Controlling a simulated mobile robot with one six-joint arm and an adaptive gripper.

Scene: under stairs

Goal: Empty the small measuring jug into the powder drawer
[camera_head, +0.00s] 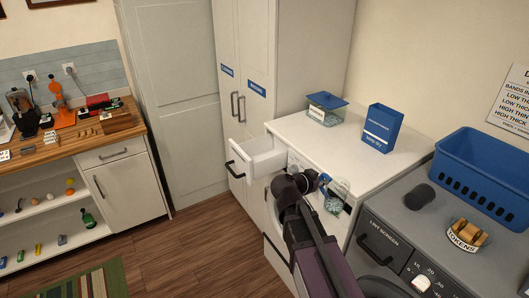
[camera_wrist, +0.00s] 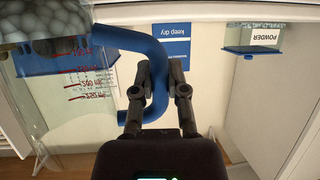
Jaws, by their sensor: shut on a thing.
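The small measuring jug (camera_head: 339,188) is clear, with a blue handle, and is held in front of the white cabinet. In the wrist view the jug (camera_wrist: 75,100) shows red markings and pale round grains (camera_wrist: 45,20) inside. That view is upside down, and the grains lie toward the jug's base. My gripper (camera_wrist: 153,82) is shut on the blue handle (camera_wrist: 150,48); it also shows in the head view (camera_head: 320,182). The powder drawer (camera_head: 262,153) is a white drawer pulled out, left of the jug and apart from it. Its inside is only partly visible.
On the cabinet top (camera_head: 345,155) stand a clear box with a blue lid (camera_head: 326,107) and a blue "keep dry" carton (camera_head: 382,128). A grey machine (camera_head: 415,235) with a blue basket (camera_head: 483,170) is at right. Open floor (camera_head: 200,245) lies to the left.

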